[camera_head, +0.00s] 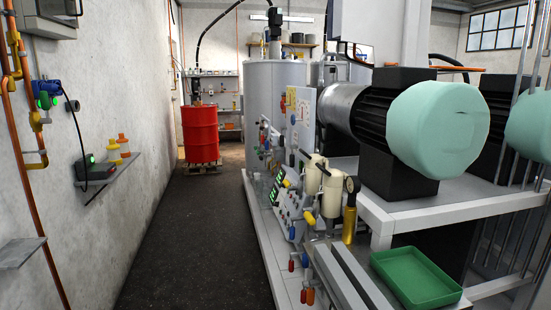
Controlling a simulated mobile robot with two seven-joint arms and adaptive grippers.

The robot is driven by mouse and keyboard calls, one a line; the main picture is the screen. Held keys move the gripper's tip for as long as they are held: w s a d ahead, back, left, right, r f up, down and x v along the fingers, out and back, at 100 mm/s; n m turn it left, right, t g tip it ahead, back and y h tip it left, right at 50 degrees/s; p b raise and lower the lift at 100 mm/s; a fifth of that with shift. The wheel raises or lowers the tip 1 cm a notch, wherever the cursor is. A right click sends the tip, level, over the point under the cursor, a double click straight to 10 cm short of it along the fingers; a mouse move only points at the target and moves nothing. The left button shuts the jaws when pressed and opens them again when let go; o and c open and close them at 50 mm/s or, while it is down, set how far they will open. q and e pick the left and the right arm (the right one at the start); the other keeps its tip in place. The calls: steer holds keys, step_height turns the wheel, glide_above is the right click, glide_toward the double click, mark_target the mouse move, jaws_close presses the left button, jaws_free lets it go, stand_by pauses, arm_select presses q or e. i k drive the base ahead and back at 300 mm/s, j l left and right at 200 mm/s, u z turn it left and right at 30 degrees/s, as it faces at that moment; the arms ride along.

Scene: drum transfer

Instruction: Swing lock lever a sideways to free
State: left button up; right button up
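No lever that I can tell to be lock lever a shows in the head view. A red drum (200,134) stands upright on a wooden pallet (200,168) at the far end of the aisle, and any lever on it is too small to make out. Small coloured valve handles show on the machine skid, among them a blue one (292,233) and a yellow one (309,218), but I cannot tell whether any is the lock lever. Neither of my grippers is in view.
The dark aisle floor (195,235) is clear up to the drum. Wall shelves (112,173) and pipes line the left. On the right are a pump motor with a pale green cover (438,120), a green tray (414,277) and the skid's white edge (262,235).

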mark_target(292, 156)
steer(key=i+j+u, duration=0.25)
steer(key=i+u, duration=0.1)
steer(key=u, duration=0.2)
steer(key=i+j, duration=0.2)
steer(key=i, duration=0.2)
steer(key=i+j, duration=0.2)
steer(key=i, duration=0.2)
steer(key=i+j, duration=0.2)
steer(key=i, duration=0.2)
steer(key=i+z, duration=0.25)
steer(key=i, duration=0.45)
steer(key=i+j+z, duration=0.2)
steer(key=i, duration=0.5)
